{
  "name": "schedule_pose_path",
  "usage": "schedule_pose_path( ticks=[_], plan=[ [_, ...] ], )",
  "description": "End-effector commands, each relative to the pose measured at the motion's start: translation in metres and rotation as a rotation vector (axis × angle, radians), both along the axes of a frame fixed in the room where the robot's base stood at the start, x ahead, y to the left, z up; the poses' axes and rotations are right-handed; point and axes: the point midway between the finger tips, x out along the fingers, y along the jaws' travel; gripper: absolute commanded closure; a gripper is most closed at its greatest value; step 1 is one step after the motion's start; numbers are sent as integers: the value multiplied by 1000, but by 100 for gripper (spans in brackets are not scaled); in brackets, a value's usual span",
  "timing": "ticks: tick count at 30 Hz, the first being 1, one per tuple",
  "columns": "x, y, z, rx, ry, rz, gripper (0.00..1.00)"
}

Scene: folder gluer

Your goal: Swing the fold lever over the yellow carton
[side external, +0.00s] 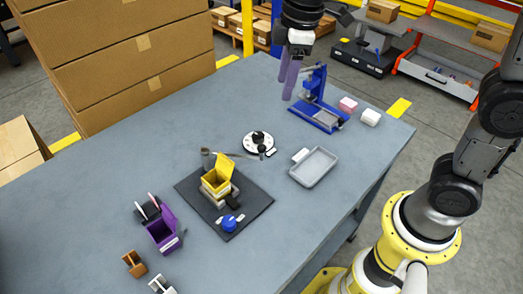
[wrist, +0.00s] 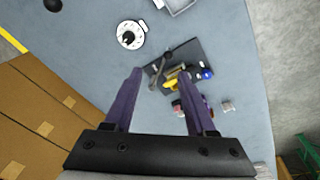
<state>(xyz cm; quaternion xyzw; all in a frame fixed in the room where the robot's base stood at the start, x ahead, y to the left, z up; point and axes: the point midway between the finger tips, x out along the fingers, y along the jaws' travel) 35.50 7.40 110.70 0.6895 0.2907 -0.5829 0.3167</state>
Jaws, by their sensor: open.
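The yellow carton (side external: 217,182) stands with its flap raised on the gluer's black base plate (side external: 253,207), left of the table's middle. In the wrist view the carton (wrist: 172,84) and lever (wrist: 164,63) lie beyond my fingertips, with the carton partly hidden. My gripper (side external: 285,88) has purple fingers, open and empty. It is high over the far part of the table, well away from the lever.
A blue press (side external: 320,103) stands close to my gripper. A white round dial (side external: 258,142) and a grey tray (side external: 314,167) lie right of the gluer. A blue knob (side external: 229,223) sits on the plate's front. A purple box (side external: 164,231) is at left; large cardboard boxes (side external: 130,65) stand behind.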

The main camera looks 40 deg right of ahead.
Motion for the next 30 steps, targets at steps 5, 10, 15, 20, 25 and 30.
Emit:
schedule_pose_path(
  ticks=[5,10,15,20,25,30],
  plan=[
    [17,15,-20,-12,51,38,44],
    [27,28,-41,-24,98,63,44],
    [29,36,-59,-35,138,80,44],
    [28,40,-65,-39,152,91,44],
    [27,41,-74,-40,154,92,44],
    [27,40,-92,-40,154,91,44]
  ],
)
